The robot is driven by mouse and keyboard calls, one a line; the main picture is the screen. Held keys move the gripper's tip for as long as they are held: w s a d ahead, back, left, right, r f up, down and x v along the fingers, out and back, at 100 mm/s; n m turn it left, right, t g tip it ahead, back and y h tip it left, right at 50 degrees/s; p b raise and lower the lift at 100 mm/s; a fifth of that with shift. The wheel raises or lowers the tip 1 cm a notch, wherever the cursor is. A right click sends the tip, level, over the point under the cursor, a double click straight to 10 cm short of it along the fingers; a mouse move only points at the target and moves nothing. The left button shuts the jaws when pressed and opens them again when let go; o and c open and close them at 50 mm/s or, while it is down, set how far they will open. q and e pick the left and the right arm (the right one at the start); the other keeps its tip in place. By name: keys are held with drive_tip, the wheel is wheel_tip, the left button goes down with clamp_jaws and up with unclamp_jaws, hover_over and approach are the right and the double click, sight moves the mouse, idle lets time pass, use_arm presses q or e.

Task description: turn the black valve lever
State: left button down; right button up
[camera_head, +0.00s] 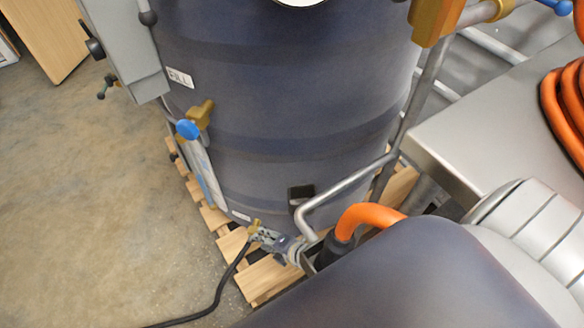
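The large dark blue-grey tank (290,90) fills the middle of the view. Low at its front is a small brass fitting (254,227), with a black hose (222,286) running from it to the lower left. My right gripper (262,236) is small in view, right beside this fitting. I cannot tell whether its fingers touch or hold anything. A dark block (301,194) sits on the tank's lower wall, above and right of the gripper. No black lever can be made out clearly at the fitting. My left gripper is not in view.
A brass valve with a blue handle (187,129) is on the tank's left side. A grey box (128,48) with black knobs is at upper left. A wooden pallet (262,281) is under the tank. A metal table (480,120) with an orange hose (566,105) is at right. Floor at left is clear.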

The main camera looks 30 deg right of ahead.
drive_tip(key=shift+s+d+r, duration=0.2)
drive_tip(key=shift+s+r, duration=0.1)
drive_tip(key=shift+s, duration=0.05)
drive_tip(key=s+d, duration=0.2)
drive_tip(key=s, duration=0.4)
drive_tip(key=s+d+r, duration=0.1)
drive_tip(key=s+d, duration=0.1)
drive_tip(key=s, duration=0.4)
drive_tip(key=shift+s+d, duration=0.25)
